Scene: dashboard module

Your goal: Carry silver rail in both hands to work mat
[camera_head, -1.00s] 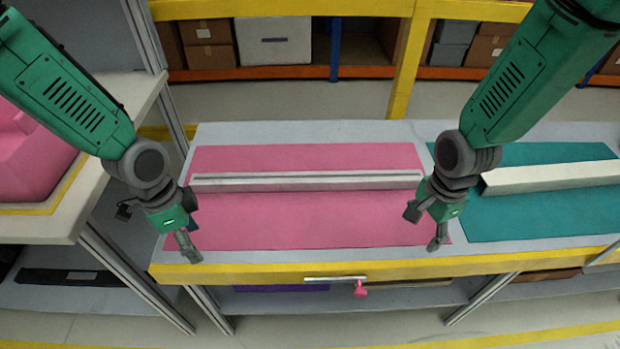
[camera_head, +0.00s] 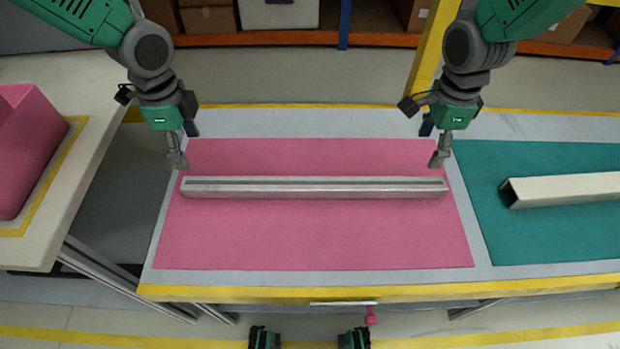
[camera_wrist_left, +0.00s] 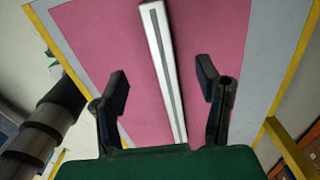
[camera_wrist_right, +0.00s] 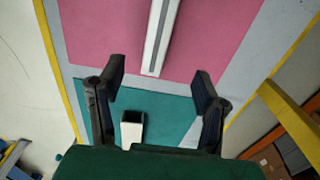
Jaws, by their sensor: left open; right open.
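The silver rail (camera_head: 310,188) lies flat across the pink mat (camera_head: 310,240), with a dark slot along its top. My left gripper (camera_head: 178,160) is above the rail's left end, open and empty. In the left wrist view the rail (camera_wrist_left: 162,70) runs between the two spread fingers (camera_wrist_left: 165,95). My right gripper (camera_head: 438,158) is near the rail's right end, open and empty. In the right wrist view the rail's end (camera_wrist_right: 158,50) lies beyond and between the fingertips (camera_wrist_right: 158,85). Neither gripper visibly touches the rail.
A teal mat (camera_head: 540,240) on the right holds a cream square tube (camera_head: 565,190). A pink bin (camera_head: 25,145) stands on a side table at left. The table has a yellow front edge (camera_head: 300,293). The pink mat's front part is bare.

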